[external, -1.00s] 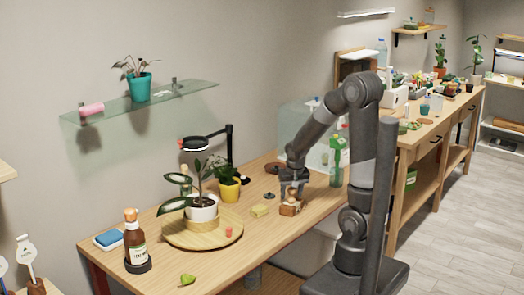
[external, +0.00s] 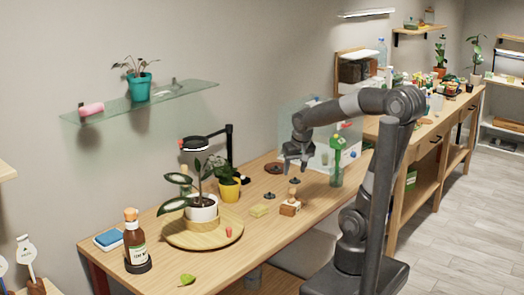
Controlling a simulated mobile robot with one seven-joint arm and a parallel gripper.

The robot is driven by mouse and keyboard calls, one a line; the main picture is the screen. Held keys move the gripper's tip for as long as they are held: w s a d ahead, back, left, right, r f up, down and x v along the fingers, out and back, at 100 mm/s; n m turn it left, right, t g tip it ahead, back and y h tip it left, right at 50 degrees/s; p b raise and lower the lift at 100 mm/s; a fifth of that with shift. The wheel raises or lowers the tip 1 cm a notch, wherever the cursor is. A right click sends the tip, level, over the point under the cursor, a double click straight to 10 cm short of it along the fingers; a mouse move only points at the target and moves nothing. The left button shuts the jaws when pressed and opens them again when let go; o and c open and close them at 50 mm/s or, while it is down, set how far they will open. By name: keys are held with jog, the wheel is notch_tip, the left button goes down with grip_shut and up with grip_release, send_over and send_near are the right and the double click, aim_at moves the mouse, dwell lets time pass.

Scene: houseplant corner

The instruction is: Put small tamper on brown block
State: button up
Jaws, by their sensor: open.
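The brown block (external: 290,209) sits on the wooden table near its front edge, right of the middle of the view. A small upright piece with a light wooden knob, which looks like the small tamper (external: 292,194), stands on top of the block. My gripper (external: 297,166) is open and empty, above and behind the block, pointing down. It is clear of the tamper. The fine contact between tamper and block is too small to see.
A yellow sponge-like block (external: 259,211) and a small dark knobbed piece (external: 270,195) lie to the left. Another dark piece (external: 295,180) is behind the block. A green bottle (external: 337,162) stands to the right. A potted plant (external: 202,208) is on a round wooden board (external: 175,237).

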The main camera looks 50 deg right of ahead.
jog(key=s+a+r+n+t+y, duration=0.1)
jog(key=s+a+r+n+t, duration=0.1)
jog(key=s+a+r+n, duration=0.3)
jog(key=s+a+n, duration=0.1)
jog(key=s+a, duration=0.1)
jog(key=shift+s+a+t+y, duration=0.15)
jog(key=shift+s+t+y, duration=0.15)
jog(key=shift+s, duration=0.1)
dwell(0.9)
